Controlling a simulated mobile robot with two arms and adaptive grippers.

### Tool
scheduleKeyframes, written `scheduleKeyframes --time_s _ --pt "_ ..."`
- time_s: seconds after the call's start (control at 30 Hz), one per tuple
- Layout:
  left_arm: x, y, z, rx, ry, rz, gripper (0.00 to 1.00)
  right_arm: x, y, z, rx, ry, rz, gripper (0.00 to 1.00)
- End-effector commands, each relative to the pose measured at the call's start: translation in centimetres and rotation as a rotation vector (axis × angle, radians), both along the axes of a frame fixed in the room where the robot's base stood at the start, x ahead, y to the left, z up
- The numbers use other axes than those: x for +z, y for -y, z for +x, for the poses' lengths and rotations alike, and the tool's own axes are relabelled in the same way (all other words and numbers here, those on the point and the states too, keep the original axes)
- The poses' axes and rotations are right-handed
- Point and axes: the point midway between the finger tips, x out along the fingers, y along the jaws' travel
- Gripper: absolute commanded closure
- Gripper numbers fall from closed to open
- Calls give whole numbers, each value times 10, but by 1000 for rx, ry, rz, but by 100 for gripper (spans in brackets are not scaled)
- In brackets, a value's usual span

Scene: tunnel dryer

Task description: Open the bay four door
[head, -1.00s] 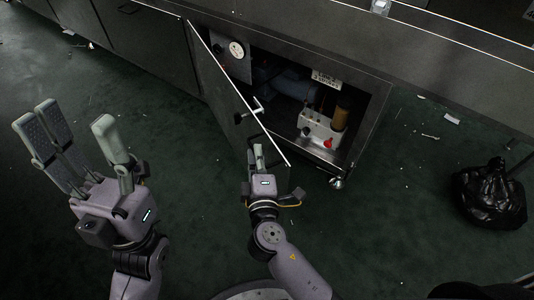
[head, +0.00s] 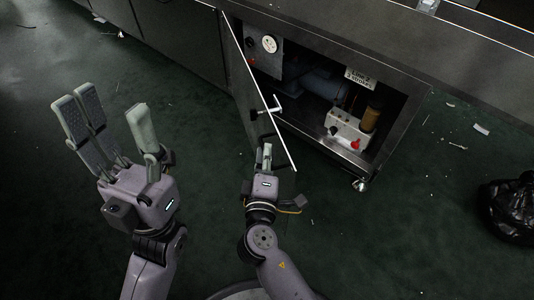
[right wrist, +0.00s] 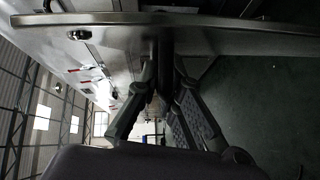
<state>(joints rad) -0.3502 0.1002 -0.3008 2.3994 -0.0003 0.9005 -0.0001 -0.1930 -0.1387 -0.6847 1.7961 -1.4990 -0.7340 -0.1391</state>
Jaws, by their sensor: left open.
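The dark bay door (head: 247,85) stands swung out from the cabinet, seen nearly edge-on in the head view. A latch handle (head: 265,108) shows at its edge line. My right gripper (head: 265,152) is at the lower front end of the door. In the right wrist view its fingers (right wrist: 163,105) lie on either side of a dark bar (right wrist: 166,50) below the pale door edge (right wrist: 230,38); whether they press on it I cannot tell. My left gripper (head: 112,125) is open and empty, well left of the door.
The open bay (head: 320,90) holds a gauge (head: 269,43), a labelled plate (head: 360,77), a brass cylinder (head: 371,117) and a white block with a red knob (head: 350,130). A black bag (head: 512,210) lies at right. Green floor in front is mostly clear, with small scraps.

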Motion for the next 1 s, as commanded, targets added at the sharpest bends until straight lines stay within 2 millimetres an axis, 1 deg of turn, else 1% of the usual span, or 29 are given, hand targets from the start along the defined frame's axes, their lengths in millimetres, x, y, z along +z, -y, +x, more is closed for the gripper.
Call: scheduleKeyframes --time_s 0.03,0.3,0.57,0.67,0.77,0.87,1.0 --pt "0 0 0 0 -1 0 45 -1 0 0 1 -1 0 90" --pt "0 0 0 0 -1 0 45 0 0 0 1 0 0 72" --pt "0 -1 0 2 1 0 45 0 0 0 0 0 0 72" --pt "1 -1 0 2 2 -1 45 0 0 -4 1 0 -1 72" --pt "1 -1 0 2 2 -1 45 0 -1 -16 1 -2 -1 72" --pt "0 -1 0 1 1 -1 45 1 -2 -36 2 -4 0 72" --pt "0 0 0 1 1 0 45 4 -4 -67 3 -4 -1 72"
